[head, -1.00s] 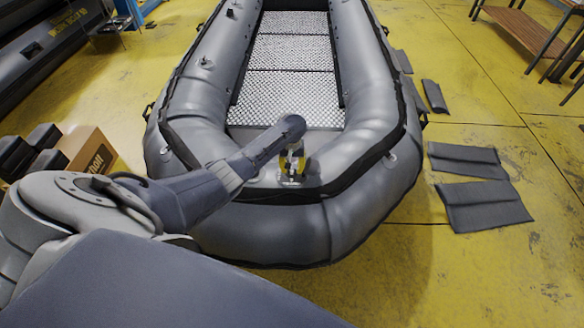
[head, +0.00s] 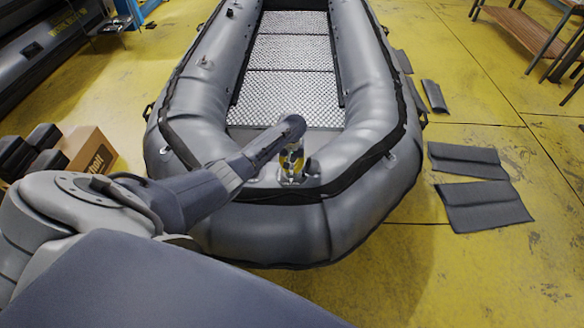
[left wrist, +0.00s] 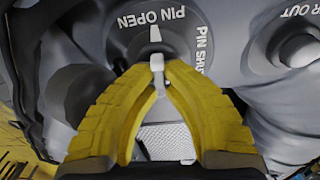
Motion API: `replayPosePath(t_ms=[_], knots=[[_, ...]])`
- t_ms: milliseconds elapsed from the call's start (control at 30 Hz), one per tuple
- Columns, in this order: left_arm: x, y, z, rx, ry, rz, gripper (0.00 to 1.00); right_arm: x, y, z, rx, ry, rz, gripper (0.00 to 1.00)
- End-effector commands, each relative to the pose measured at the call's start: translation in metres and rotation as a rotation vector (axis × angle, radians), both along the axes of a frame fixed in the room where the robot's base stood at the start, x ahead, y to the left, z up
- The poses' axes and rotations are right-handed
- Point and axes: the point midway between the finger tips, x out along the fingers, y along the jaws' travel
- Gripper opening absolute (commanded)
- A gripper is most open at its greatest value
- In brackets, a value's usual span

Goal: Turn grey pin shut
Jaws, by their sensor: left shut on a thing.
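The grey pin (left wrist: 157,63) shows in the left wrist view as a small pale piece between my fingertips, on a round dark valve face. A white mark (left wrist: 155,33) on that face points at the words PIN OPEN; the words PIN SHUT curve down to its right. My left gripper (left wrist: 158,76) has its two yellow fingers shut on the pin, which they partly hide. In the head view my left gripper (head: 291,174) points down at the near end of the grey inflatable boat (head: 360,170). My right gripper is not in view.
A second fitting (left wrist: 299,50), lettered partly as "R OUT", lies to the right in the left wrist view. Dark flat pads (head: 484,203) lie on the yellow floor right of the boat. A cardboard box (head: 89,151) stands at the left.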

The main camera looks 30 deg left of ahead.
Motion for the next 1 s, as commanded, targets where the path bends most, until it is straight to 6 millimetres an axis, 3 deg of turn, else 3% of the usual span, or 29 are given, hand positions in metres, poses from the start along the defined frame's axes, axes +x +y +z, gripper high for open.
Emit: replayPosePath(t_ms=[1000], knots=[[0.0001,-0.0065,0.0002,-0.087,-0.051,-0.898,0.0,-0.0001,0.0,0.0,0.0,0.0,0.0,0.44]])
